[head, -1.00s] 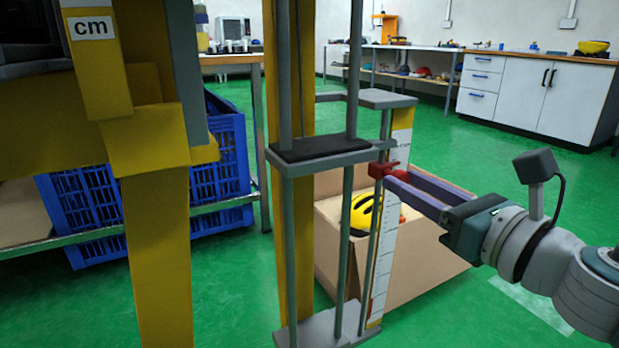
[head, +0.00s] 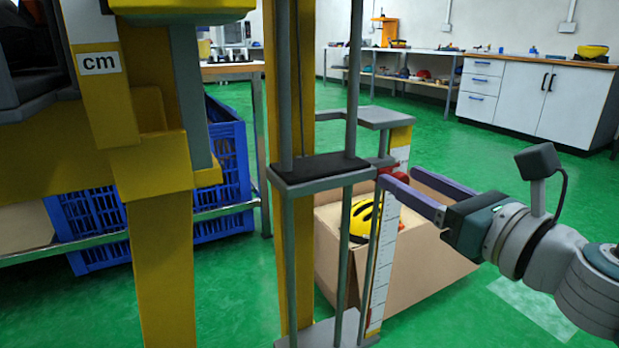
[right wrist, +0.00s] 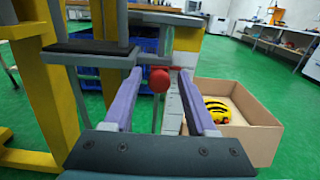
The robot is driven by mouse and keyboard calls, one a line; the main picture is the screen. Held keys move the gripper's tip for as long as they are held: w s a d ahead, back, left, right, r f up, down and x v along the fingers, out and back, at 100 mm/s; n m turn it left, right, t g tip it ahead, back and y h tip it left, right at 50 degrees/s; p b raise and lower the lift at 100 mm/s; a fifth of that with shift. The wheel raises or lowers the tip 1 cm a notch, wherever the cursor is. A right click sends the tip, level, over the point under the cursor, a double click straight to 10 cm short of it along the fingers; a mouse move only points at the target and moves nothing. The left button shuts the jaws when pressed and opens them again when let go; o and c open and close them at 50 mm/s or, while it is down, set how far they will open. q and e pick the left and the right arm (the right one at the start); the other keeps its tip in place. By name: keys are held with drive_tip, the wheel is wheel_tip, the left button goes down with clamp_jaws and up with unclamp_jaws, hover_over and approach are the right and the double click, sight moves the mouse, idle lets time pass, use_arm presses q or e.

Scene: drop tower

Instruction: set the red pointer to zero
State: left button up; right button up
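The red pointer (head: 400,176) sits on a thin rod of the drop tower beside the white scale strip (head: 383,262), about level with the black-topped platform (head: 318,167). In the right wrist view its round red knob (right wrist: 159,79) shows between my fingers, with gaps on both sides. My right gripper (head: 397,179) is open, its two purple fingers pointing at the tower on either side of the pointer; the near finger hides part of it in the head view. The scale's zero mark cannot be read. My left gripper is not in view.
A cardboard box (head: 425,260) with a yellow-and-black helmet (head: 364,220) stands behind the tower. A blue crate (head: 100,225) is on the left, behind yellow posts, one with a "cm" label (head: 99,63). Benches line the back wall. Green floor is free at right.

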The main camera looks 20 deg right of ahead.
drive_tip(key=shift+o, duration=0.4)
drive_tip(key=shift+f, duration=0.1)
drive_tip(key=shift+s, duration=0.1)
drive_tip(key=shift+s, duration=0.25)
drive_tip(key=s, duration=0.9)
drive_tip(key=shift+s+d, duration=0.15)
drive_tip(key=shift+d, duration=0.25)
